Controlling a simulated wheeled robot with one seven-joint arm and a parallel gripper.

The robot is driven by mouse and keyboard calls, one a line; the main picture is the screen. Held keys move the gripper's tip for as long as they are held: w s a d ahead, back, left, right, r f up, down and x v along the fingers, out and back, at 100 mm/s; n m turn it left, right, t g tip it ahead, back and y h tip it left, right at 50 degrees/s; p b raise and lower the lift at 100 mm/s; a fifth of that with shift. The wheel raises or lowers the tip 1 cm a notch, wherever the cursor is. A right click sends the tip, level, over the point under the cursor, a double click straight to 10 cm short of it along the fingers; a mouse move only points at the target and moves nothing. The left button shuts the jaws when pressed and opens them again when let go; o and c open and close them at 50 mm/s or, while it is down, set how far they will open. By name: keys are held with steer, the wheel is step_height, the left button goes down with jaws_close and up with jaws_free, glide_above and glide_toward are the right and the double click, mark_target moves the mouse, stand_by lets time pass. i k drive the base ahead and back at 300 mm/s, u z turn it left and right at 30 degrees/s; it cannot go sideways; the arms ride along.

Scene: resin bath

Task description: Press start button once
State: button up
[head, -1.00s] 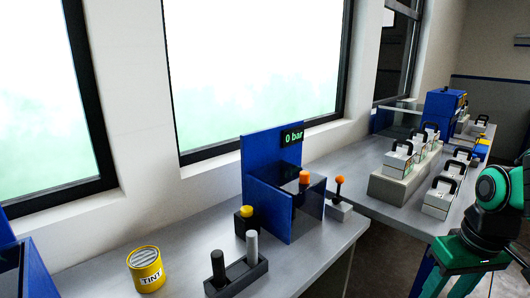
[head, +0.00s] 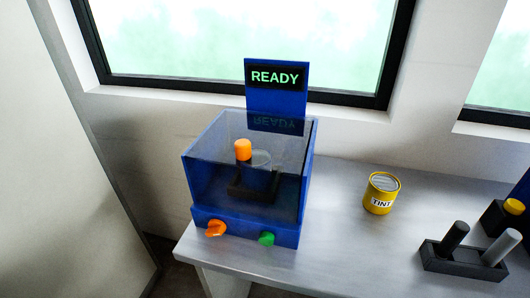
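In the head view a blue machine (head: 247,234) stands on the left end of the grey bench. A green button (head: 267,239) sits on the right of its front panel, and an orange knob (head: 216,228) on the left. Its display (head: 275,77) reads READY in green letters. Behind the clear walls, an orange-topped piece (head: 243,150) and a clear round vessel stand in a dark holder. No label shows on the green button. My gripper is out of view.
A yellow TINT tin (head: 381,193) stands on the bench (head: 345,240) to the right of the machine. A black holder (head: 463,262) with a black and a grey cylinder is further right. A pale wall or panel (head: 60,170) is at the left.

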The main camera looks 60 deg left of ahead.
mark_target(266, 238)
steer(key=u, duration=1.95)
